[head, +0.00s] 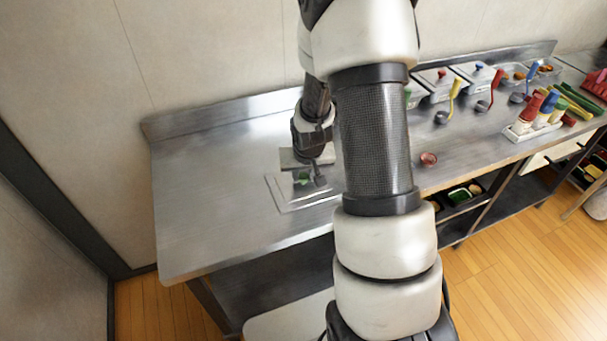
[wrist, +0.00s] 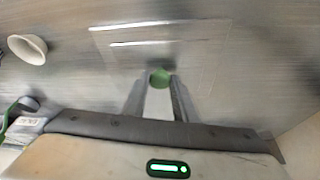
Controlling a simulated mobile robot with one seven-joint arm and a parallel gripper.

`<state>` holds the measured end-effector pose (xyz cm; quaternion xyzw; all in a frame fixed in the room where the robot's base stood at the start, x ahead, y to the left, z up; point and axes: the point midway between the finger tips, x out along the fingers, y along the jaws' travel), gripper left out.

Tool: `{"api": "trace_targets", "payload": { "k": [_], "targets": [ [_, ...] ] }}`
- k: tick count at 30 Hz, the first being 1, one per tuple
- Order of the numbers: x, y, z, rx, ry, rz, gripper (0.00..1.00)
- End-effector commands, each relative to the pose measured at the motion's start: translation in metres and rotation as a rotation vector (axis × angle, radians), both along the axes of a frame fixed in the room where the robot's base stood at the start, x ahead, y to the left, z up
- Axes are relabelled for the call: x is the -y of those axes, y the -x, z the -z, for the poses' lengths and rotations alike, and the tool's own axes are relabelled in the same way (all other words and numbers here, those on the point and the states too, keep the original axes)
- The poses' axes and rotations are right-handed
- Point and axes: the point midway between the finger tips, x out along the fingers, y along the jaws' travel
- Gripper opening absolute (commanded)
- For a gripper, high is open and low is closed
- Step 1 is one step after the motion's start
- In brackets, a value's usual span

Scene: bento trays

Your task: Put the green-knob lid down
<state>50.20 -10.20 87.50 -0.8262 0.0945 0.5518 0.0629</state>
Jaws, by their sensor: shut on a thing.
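My gripper (head: 312,183) is shut on the green knob (wrist: 160,77) of the lid; the knob shows between the two fingers in the wrist view. In the head view the green knob (head: 303,178) is small and partly hidden by my gripper. A flat pale-edged metal rectangle (head: 284,201) shows beneath my gripper, over the left part of the steel counter (head: 205,205). Its outline is blurred in the wrist view. I cannot tell which edges belong to the lid, or whether the lid touches the counter.
The counter left of my gripper is clear. A small reddish bowl (head: 428,159) stands to the right, beyond my arm. Farther right are containers with a red-knob lid (head: 440,74) and a blue-knob lid (head: 478,68), several ladles, and a caddy of bottles (head: 530,128). My arm hides the counter's middle.

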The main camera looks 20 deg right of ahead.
Motion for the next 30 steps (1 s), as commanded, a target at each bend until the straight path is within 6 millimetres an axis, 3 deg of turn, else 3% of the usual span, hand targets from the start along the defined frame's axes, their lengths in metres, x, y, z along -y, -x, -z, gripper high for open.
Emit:
{"api": "trace_targets", "payload": {
  "k": [3,4,7,19,30],
  "targets": [
    [0.0,0.0,0.005,0.001,0.0,0.0,0.0],
    [0.0,0.0,0.003,0.0,0.0,0.0,0.3],
    [0.0,0.0,0.003,0.0,0.0,0.0,0.44],
    [0.0,0.001,-0.006,0.002,0.0,0.0,0.44],
    [-0.007,0.029,-0.077,0.005,0.0,0.0,0.44]
  ]
}}
